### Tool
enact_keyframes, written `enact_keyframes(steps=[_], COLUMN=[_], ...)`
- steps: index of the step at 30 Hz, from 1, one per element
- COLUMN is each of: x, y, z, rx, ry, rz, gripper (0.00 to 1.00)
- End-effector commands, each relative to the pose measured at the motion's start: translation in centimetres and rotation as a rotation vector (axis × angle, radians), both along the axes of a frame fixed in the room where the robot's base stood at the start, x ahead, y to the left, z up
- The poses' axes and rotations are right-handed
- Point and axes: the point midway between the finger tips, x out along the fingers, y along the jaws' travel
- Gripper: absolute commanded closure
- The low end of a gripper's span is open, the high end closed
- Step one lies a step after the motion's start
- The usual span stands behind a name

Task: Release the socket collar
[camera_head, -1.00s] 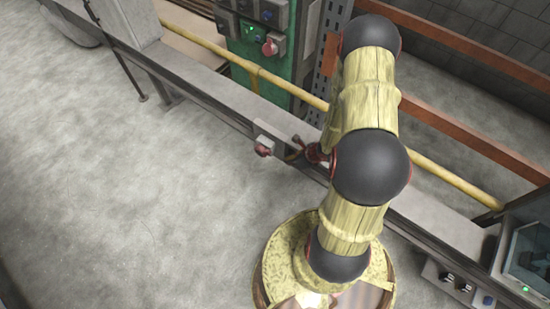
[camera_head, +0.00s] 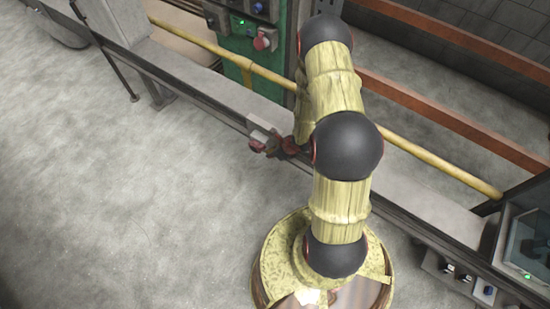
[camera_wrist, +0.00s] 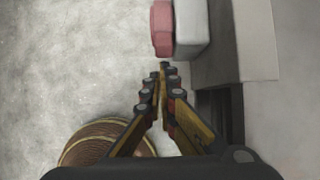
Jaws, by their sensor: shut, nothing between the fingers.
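A small grey box (camera_head: 264,131) with a dull red round part, likely the socket collar (camera_head: 256,145), is mounted on the front edge of the long bench. In the wrist view the red collar (camera_wrist: 161,28) sits on the left face of the pale box (camera_wrist: 190,28), just beyond my fingertips. My gripper (camera_wrist: 164,68) is shut and empty, its tips together just below the collar in the picture. A small gap seems to show, but I cannot tell whether they touch. In the head view my gripper (camera_head: 284,146) is partly hidden behind my arm, close to the collar's right side.
The grey bench (camera_head: 185,85) runs diagonally, with a yellow pipe (camera_head: 270,77) behind it. A green control post (camera_head: 240,45) with a red button stands behind. A switch box (camera_head: 458,277) is at the lower right. The concrete floor on the left is clear.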

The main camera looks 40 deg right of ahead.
Motion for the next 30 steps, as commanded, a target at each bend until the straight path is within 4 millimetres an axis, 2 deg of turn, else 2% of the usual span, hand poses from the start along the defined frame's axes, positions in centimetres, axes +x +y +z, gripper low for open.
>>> enact_keyframes(steps=[15, 30], x=[0.4, 0.7], y=[0.1, 0.2], z=[0.5, 1.3], rx=[-0.002, -0.031], ry=[0.002, 0.079], rz=[0.000, 0.001], gripper=[1.00, 1.00])
